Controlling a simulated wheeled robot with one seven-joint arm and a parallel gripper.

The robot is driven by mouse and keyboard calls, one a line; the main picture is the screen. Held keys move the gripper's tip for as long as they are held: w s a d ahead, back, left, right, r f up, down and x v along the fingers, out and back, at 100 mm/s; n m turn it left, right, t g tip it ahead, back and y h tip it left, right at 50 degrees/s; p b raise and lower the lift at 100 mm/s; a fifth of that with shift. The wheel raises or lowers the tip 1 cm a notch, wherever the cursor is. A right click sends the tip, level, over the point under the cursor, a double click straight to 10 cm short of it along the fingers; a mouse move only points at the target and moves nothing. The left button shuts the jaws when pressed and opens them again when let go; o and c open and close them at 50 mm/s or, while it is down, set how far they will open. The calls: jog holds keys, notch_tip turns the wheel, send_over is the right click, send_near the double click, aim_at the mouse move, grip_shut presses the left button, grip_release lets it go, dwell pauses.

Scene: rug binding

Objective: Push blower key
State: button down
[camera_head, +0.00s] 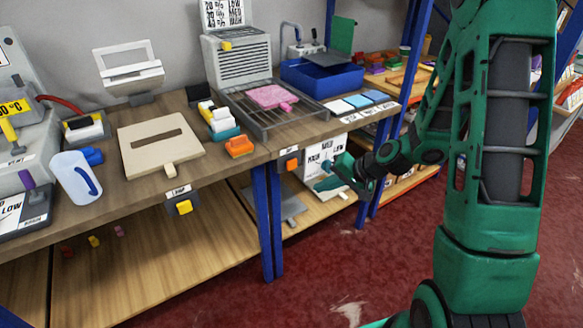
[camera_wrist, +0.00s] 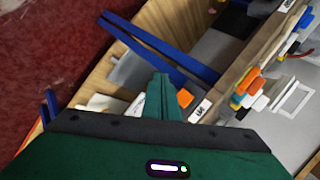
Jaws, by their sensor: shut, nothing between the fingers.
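An orange key (camera_head: 291,162) is mounted under the front edge of the workbench, beside a small white label. It also shows in the wrist view (camera_wrist: 185,97), just right of my fingertips. A yellow key (camera_head: 183,207) hangs under the same edge further left, below another label. My gripper (camera_head: 326,176) is shut and empty, to the right of the orange key and below the bench top. In the wrist view its fingers (camera_wrist: 160,82) point toward the bench front. Contact with the key is not visible.
A grey grilled machine (camera_head: 240,62) stands on the bench above, with a pink piece (camera_head: 271,96) on its rack. White cards with print hang behind my gripper. Blue posts (camera_head: 268,220) support the bench. The red floor in front is clear.

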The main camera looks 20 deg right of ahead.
aim_at(292, 165)
jog(key=shift+w+a+f+m+t, duration=0.2)
jog(key=shift+w+a+f+m, duration=0.05)
jog(key=shift+w, duration=0.2)
jog(key=shift+w+a+f+m+t, duration=0.2)
jog(key=shift+w+m, duration=0.05)
jog(key=shift+w, duration=0.2)
jog(key=shift+w, duration=0.1)
jog(key=w+a, duration=0.2)
jog(key=w, duration=0.6)
jog(key=shift+a, duration=0.35)
jog(key=shift+w, duration=0.1)
dwell(1.4)
jog(key=shift+w+a, duration=0.15)
jog(key=shift+w, duration=0.2)
jog(key=shift+w+a, duration=0.1)
jog(key=shift+w, duration=0.35)
dwell(0.8)
jog(key=shift+s, duration=0.15)
jog(key=shift+s+d, duration=0.25)
jog(key=shift+s, duration=0.45)
